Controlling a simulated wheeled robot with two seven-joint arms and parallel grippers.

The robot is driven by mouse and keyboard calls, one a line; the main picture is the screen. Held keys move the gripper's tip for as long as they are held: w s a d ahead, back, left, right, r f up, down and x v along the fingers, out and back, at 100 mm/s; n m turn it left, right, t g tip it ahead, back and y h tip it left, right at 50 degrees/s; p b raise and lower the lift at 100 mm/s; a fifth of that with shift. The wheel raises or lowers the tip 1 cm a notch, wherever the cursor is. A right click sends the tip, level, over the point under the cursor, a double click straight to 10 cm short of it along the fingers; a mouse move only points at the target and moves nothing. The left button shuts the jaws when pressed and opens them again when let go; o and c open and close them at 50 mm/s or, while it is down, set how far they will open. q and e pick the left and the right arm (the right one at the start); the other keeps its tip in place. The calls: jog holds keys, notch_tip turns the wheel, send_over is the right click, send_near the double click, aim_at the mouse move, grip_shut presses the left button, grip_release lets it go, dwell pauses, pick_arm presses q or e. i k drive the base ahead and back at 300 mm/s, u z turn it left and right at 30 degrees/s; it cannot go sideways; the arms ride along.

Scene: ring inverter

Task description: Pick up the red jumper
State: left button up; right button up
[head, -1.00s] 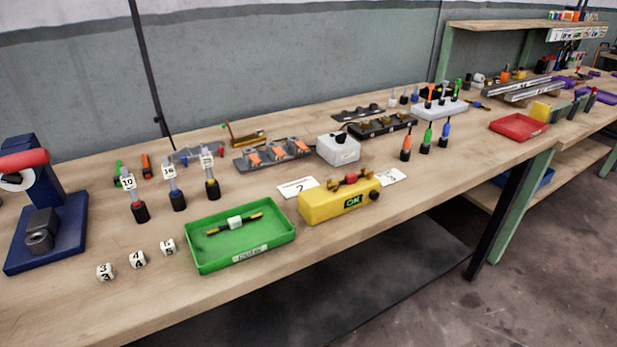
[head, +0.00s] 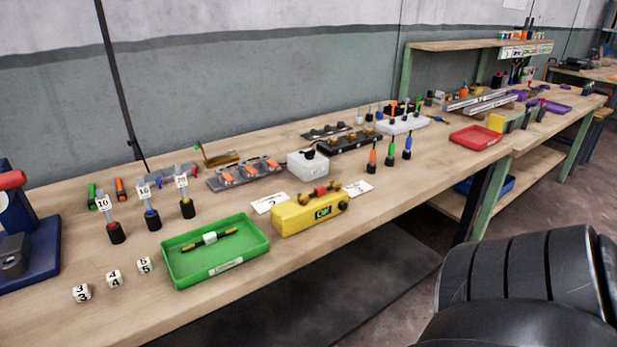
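A small red piece (head: 320,191) sits between brass-coloured parts on top of the yellow box (head: 296,217) marked "OK". It is the likeliest red jumper in view, but it is too small to be sure. A thin black and yellow piece with a white middle (head: 210,238) lies in the green tray (head: 178,273), left of the yellow box. Neither of my grippers is in view. A large dark ribbed rounded part at the lower right seems to be my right arm, and it is apart from the yellow box.
Numbered cubes (head: 114,279) and tagged screwdrivers (head: 152,217) stand left of the green tray. A white box (head: 307,164) and several upright drivers (head: 390,152) stand behind the yellow box. A red tray (head: 475,137) lies farther right. The bench front right of the yellow box is clear.

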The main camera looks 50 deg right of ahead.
aim_at(319, 191)
jog(key=u, duration=0.1)
jog(key=k, duration=0.5)
jog(key=z, duration=0.85)
